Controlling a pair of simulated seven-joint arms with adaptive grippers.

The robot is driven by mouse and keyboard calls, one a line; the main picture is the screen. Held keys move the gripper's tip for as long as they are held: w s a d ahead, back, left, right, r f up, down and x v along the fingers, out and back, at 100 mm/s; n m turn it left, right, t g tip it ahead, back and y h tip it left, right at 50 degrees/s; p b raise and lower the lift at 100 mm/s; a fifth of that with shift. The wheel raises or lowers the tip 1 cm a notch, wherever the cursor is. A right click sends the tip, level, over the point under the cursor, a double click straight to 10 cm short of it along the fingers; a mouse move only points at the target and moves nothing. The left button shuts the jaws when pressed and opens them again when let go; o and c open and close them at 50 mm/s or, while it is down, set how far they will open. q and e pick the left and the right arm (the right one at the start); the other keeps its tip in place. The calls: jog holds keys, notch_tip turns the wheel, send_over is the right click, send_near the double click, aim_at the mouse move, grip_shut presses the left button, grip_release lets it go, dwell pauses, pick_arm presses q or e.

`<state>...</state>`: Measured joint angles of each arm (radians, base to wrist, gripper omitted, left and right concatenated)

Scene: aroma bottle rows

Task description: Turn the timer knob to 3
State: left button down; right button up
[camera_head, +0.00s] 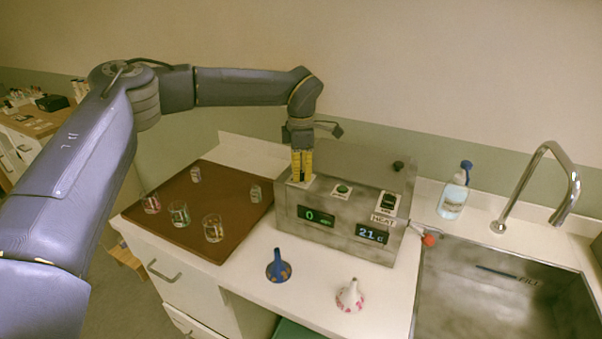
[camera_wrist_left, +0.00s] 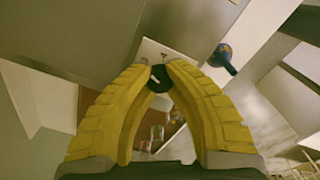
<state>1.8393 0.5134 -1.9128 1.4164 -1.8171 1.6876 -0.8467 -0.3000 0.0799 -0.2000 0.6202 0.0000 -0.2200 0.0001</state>
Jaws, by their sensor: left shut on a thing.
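The grey metal box (camera_head: 292,222) stands on the white counter, with a display (camera_head: 316,216) reading 0 in green on its left front. My left gripper (camera_head: 300,178) points down onto the box's top left corner, its yellow fingers over the timer knob, which they hide in the head view. In the left wrist view the black knob (camera_wrist_left: 155,75) shows a pale mark between the fingertips (camera_wrist_left: 158,66), which are shut on it. My right gripper is in neither view.
A green button (camera_head: 343,188), a black switch (camera_head: 389,201) and a HEAT label are on the box. A brown tray (camera_head: 225,184) with several glasses lies left. A soap bottle (camera_head: 453,197) and sink are right.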

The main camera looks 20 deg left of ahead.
pick_arm(q)
jog(key=c, duration=1.1)
grip_release()
jog(key=shift+c, duration=0.2)
jog(key=shift+r, duration=0.1)
notch_tip(320, 180, up, 12)
